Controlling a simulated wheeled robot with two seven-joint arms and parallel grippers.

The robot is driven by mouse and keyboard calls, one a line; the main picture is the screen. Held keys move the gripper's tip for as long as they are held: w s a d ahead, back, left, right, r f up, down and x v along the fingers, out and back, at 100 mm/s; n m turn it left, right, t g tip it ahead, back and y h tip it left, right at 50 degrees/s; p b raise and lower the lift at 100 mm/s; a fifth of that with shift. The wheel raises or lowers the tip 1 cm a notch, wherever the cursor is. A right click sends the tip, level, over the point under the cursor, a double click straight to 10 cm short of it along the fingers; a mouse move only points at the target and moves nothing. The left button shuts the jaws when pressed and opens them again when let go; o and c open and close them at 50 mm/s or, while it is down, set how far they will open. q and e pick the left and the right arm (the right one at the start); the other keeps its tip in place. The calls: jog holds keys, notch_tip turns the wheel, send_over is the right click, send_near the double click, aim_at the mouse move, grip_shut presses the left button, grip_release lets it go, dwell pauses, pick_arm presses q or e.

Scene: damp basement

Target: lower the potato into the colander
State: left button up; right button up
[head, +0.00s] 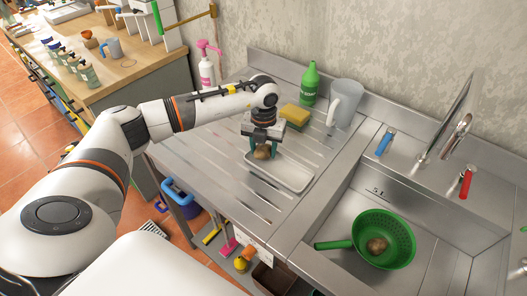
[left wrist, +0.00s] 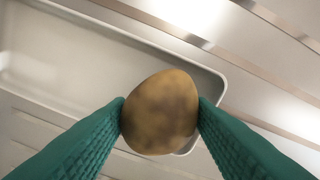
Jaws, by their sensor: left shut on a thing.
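My left gripper (head: 262,147) is over the white tray (head: 284,178) on the steel drainboard. Its green fingers are shut on a brown potato (left wrist: 160,112), one finger on each side. The held potato also shows in the head view (head: 262,152), at the tray's far end. I cannot tell whether it touches the tray. The green colander (head: 397,232) stands in the sink basin to the right, its handle pointing left. Another brown potato (head: 376,246) lies inside it. My right gripper is not in view.
A yellow sponge (head: 295,115), a green bottle (head: 310,82) and a grey pitcher (head: 345,103) stand behind the tray. A blue-handled tap (head: 385,141), a red-handled tap (head: 466,181) and a tall spout (head: 456,125) rise behind the sink. The drainboard left of the tray is clear.

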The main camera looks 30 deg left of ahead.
aim_at(265, 148)
pick_arm(q)
jog(key=r, duration=0.3)
jog(key=r+b, duration=0.1)
jog(key=r, duration=0.4)
jog(key=shift+d+r+b, duration=0.25)
jog(key=shift+r+b, duration=0.05)
jog(key=shift+b, duration=0.1)
jog(key=d+f+b, duration=0.3)
jog(key=d+f, duration=0.1)
jog(key=d, duration=0.8)
jog(key=w+d+f+b, duration=0.1)
jog(key=d+f+b, duration=0.3)
jog(key=d, duration=0.8)
jog(key=d+f+b, duration=0.4)
jog(key=d+f, duration=0.1)
jog(key=d, duration=0.7)
jog(key=shift+w+d, duration=0.2)
jog(key=shift+w, duration=0.15)
jog(key=shift+f, duration=0.15)
